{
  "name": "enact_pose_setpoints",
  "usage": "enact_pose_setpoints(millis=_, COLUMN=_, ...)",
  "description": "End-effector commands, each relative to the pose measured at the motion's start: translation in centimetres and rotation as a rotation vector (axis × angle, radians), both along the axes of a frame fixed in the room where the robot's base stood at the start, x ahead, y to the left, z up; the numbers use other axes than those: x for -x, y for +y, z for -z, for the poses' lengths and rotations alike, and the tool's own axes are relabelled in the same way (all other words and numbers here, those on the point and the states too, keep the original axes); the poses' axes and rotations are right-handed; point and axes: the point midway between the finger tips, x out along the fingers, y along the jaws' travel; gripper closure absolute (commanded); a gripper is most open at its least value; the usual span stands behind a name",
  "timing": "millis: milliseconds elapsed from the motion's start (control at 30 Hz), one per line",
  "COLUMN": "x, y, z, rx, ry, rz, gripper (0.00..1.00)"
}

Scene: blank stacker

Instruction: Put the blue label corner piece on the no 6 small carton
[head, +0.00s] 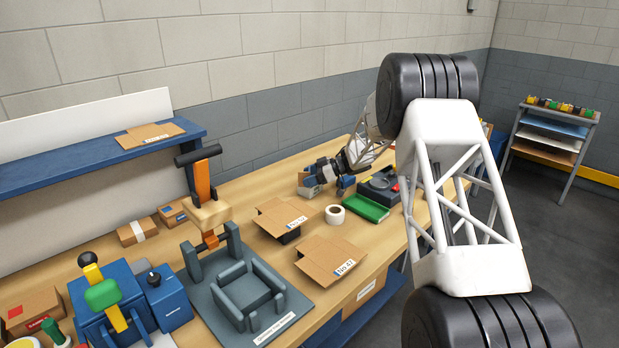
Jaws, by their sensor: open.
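My gripper (322,174) is at the far part of the wooden bench, low over a cluster of small pieces. It is open. A small blue piece (346,183) shows just right of it, and a grey piece with a red mark (309,190) is just below and left. I cannot tell which is the blue label corner piece, or whether the fingers touch either one. A flat-topped carton blank (285,214) carries a label that looks like No 12, and a nearer one (328,256) looks like No 42. I cannot make out a number 6 on any carton.
A white tape roll (335,214) and green tray (366,208) lie near the gripper. A grey forming fixture (249,292) with an upright press stands in front. Small boxes (137,232) stand left, and a blue machine (112,300) stands front left. Another blank (150,135) lies on the blue shelf.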

Motion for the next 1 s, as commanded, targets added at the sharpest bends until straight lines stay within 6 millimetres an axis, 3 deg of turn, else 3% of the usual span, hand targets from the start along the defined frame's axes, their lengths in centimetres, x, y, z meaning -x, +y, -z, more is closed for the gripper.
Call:
enact_pose_setpoints(millis=267, x=0.0, y=-0.5, z=-0.5, rx=0.000, ry=0.000, rz=0.001, gripper=0.29)
enact_pose_setpoints(millis=700, x=-0.1, y=-5.2, z=-2.5, rx=0.000, ry=-0.001, rz=0.002, gripper=0.29)
enact_pose_setpoints(millis=1000, x=0.0, y=-6.9, z=-3.1, rx=0.000, ry=0.000, rz=0.000, gripper=0.29)
